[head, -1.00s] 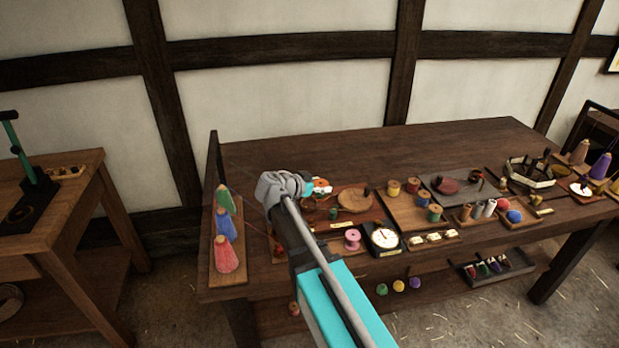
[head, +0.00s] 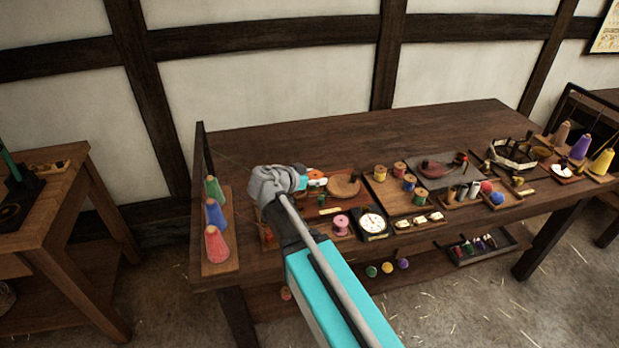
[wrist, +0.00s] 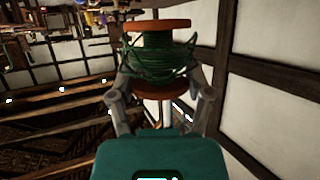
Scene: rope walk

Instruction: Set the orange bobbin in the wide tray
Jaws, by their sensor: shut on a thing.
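My gripper (wrist: 160,68) is shut on a bobbin (wrist: 158,58) with orange-brown flanges and dark green thread; the fingers sit on both sides of it. In the head view my gripper (head: 303,181) is over the left part of the bench, and small orange and white parts show at its tip. Which of these belong to the held bobbin I cannot tell. A wooden tray (head: 385,203) with several spools lies right of my gripper, with a grey tray (head: 428,162) behind it. I cannot tell which is the wide tray.
A rack (head: 228,262) of three coloured cones stands at the bench's left end. A pink spool (head: 341,224) and a dial (head: 373,225) are near the front edge. A dark box (head: 480,255) of small items sits lower down. The bench's back strip is clear.

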